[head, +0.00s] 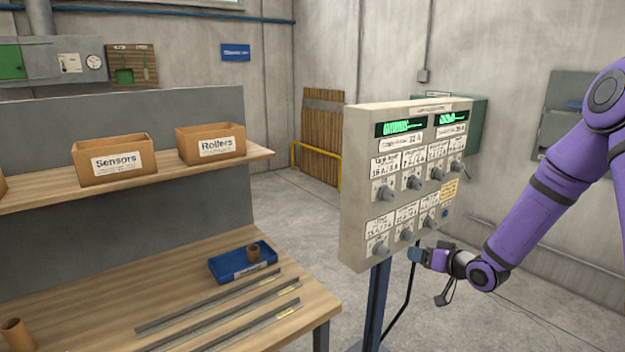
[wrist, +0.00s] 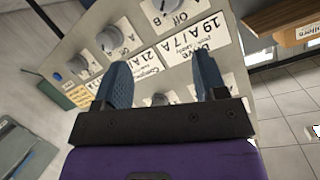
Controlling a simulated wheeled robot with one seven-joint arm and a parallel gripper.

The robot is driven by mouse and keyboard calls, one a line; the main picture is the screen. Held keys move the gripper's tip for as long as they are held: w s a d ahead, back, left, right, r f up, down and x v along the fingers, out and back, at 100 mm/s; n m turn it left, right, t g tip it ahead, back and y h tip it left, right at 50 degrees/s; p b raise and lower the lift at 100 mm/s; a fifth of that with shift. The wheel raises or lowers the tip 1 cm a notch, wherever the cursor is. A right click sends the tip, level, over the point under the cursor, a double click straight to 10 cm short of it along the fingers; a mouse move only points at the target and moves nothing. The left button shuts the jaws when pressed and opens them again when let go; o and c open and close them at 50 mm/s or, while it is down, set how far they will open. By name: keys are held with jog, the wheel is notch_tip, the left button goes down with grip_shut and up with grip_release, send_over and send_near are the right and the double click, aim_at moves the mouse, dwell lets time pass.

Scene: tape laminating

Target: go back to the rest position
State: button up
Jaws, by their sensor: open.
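My gripper (head: 415,255) is at the end of the purple arm, close to the lower right of the control panel (head: 358,150) in the head view. In the wrist view my gripper (wrist: 163,82) has its two blue fingers apart, with nothing held between them. The panel (wrist: 205,48) fills much of the wrist view, with grey knobs and white labels in front of and around the fingers. I cannot tell whether the fingers touch the panel.
A workbench (head: 95,285) at left holds a blue tray (head: 228,266) and several metal strips. Boxes labelled Sensors (head: 113,160) and Rollers (head: 210,143) stand on its shelf (head: 45,197). The panel stands on a blue post (head: 376,305). Open floor lies right of the post.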

jog(key=s+d+r+g+h, duration=0.15)
jog(key=s+r+h, duration=0.25)
jog(key=s+r, duration=0.5)
jog(key=s+d+r+g+h, duration=0.15)
jog(key=s+r+h, duration=0.25)
jog(key=r, duration=0.9)
jog(key=s+a+r+g, duration=0.1)
jog(key=s+r, duration=0.1)
jog(key=s, duration=0.7)
jog(key=s+a+r+m+g, duration=0.1)
jog(key=s+r, duration=0.1)
jog(key=s, duration=0.6)
jog(key=s+a+r+g, duration=0.2)
jog(key=s+r, duration=0.1)
jog(key=s, duration=0.6)
jog(key=shift+s+m+y, duration=0.3)
jog(key=shift+s+m, duration=0.05)
jog(key=shift+m, duration=0.05)
jog(key=shift+d+r, duration=0.1)
